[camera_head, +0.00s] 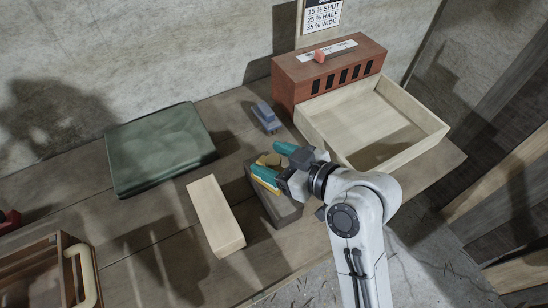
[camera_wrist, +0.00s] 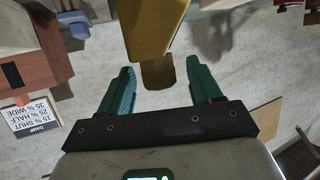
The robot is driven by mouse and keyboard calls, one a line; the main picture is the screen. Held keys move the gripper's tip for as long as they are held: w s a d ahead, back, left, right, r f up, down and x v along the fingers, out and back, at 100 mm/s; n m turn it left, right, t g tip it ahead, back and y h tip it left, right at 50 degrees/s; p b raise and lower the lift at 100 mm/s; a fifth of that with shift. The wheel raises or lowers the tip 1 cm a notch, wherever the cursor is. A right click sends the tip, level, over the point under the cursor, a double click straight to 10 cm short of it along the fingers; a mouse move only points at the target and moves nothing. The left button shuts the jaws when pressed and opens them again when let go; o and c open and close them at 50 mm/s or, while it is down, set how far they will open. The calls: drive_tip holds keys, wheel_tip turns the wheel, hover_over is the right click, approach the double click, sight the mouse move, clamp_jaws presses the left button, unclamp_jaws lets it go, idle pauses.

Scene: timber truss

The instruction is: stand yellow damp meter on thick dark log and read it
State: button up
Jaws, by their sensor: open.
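The yellow damp meter (camera_head: 268,160) is at the far end of the thick dark log (camera_head: 284,208), partly hidden by my gripper (camera_head: 274,163). It appears to stand on the log, but its base contact is hidden. In the wrist view the yellow meter (camera_wrist: 157,25) is just past the teal fingertips of my gripper (camera_wrist: 160,82), roughly centred across the gap. The fingers are apart and touch nothing that I can see. The meter's reading is not visible. A sign (camera_head: 324,14) on the wall reads 15 % shut, 25 % half, 35 % wide.
A brick-red slotted box (camera_head: 330,75) with an orange slider knob (camera_head: 319,56) stands behind a pale open tray (camera_head: 435,123). A pale block (camera_head: 216,215) lies left of the log. A blue-grey item (camera_head: 266,117), green folded cloth (camera_head: 160,145) and handled crate (camera_head: 40,258) also occupy the bench.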

drive_tip(key=shift+s+d+r, duration=0.15)
drive_tip(key=shift+d+r, duration=0.05)
drive_tip(key=shift+d, duration=0.1)
drive_tip(key=b+v, duration=0.1)
drive_tip(key=v, duration=1)
drive_tip(key=shift+b, duration=0.3)
drive_tip(key=shift+s+d, duration=0.15)
drive_tip(key=s+d+f+m+h, duration=0.1)
drive_tip(key=d+f, duration=0.1)
drive_tip(key=f, duration=0.1)
drive_tip(key=s+d+f+m+h, duration=0.1)
drive_tip(key=f, duration=0.2)
drive_tip(key=s+d+f+m+g+h, duration=0.1)
drive_tip(key=d+f+m+h, duration=0.1)
drive_tip(key=f, duration=0.1)
drive_tip(key=shift+d+f, duration=0.35)
drive_tip(key=s+d+f+m+g+h, duration=0.5)
drive_tip(key=s+d+f+m+h, duration=0.2)
drive_tip(key=s+d+f, duration=0.6)
drive_tip(key=s+d+h, duration=0.1)
drive_tip(key=s+d, duration=0.1)
drive_tip(key=s, duration=0.2)
drive_tip(key=shift+s+f+m+g, duration=0.3)
drive_tip(key=shift+s+f+m, duration=0.05)
drive_tip(key=shift+f+m, duration=0.05)
